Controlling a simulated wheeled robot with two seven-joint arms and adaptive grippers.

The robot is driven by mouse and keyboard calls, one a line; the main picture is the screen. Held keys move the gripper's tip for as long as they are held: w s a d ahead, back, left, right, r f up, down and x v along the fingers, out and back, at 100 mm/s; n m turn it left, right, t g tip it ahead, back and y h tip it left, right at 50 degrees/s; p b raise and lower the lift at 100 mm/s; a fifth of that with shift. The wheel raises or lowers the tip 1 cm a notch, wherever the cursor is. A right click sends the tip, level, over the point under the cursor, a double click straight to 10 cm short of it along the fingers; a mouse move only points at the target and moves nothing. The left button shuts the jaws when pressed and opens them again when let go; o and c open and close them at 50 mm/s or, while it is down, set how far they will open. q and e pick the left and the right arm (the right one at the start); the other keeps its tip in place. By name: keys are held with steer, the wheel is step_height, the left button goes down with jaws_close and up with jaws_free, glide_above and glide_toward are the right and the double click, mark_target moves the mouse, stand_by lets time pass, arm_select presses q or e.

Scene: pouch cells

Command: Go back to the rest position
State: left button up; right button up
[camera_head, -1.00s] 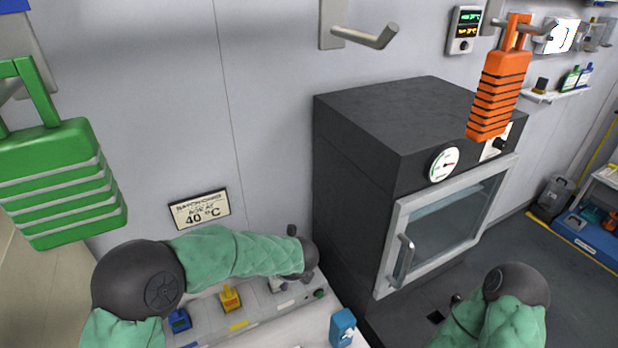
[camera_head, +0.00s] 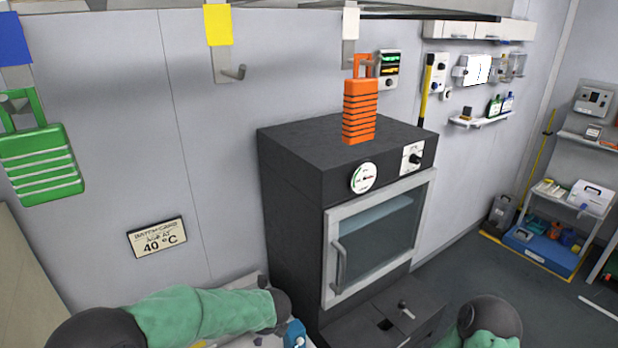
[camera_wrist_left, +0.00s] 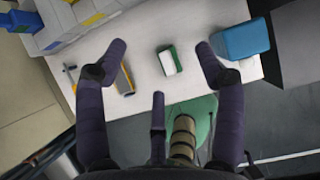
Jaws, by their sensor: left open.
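My left arm comes in from the lower left of the head view in a green sleeve; its gripper is hidden there behind the arm and the frame's bottom edge.
A dark oven (camera_head: 290,190) with a glass door stands right of the worktop. A green pack (camera_head: 42,165) and an orange pack (camera_head: 360,110) hang from wall hooks. A blue container (camera_wrist_left: 240,40) sits near the worktop's edge. A shelf cart (camera_head: 560,215) stands far right, with open floor before it.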

arm_select(q)
steer(key=s+d+f+n+g+h, duration=0.2)
steer(key=s+f+n+g+h, duration=0.4)
steer(key=s+f+n, duration=2.4)
steer(key=shift+n+t+h, duration=0.5)
steer(key=shift+t+h, duration=0.1)
steer(key=shift+h, duration=0.1)
steer(key=w+f+b, duration=0.1)
steer(key=b, duration=0.1)
steer(key=w+d+f+b, duration=0.1)
steer(key=b, duration=0.1)
steer(key=w+f+b, duration=0.1)
steer(key=w+b, duration=0.1)
steer(key=shift+d+b, duration=0.35)
steer(key=shift+d, duration=0.05)
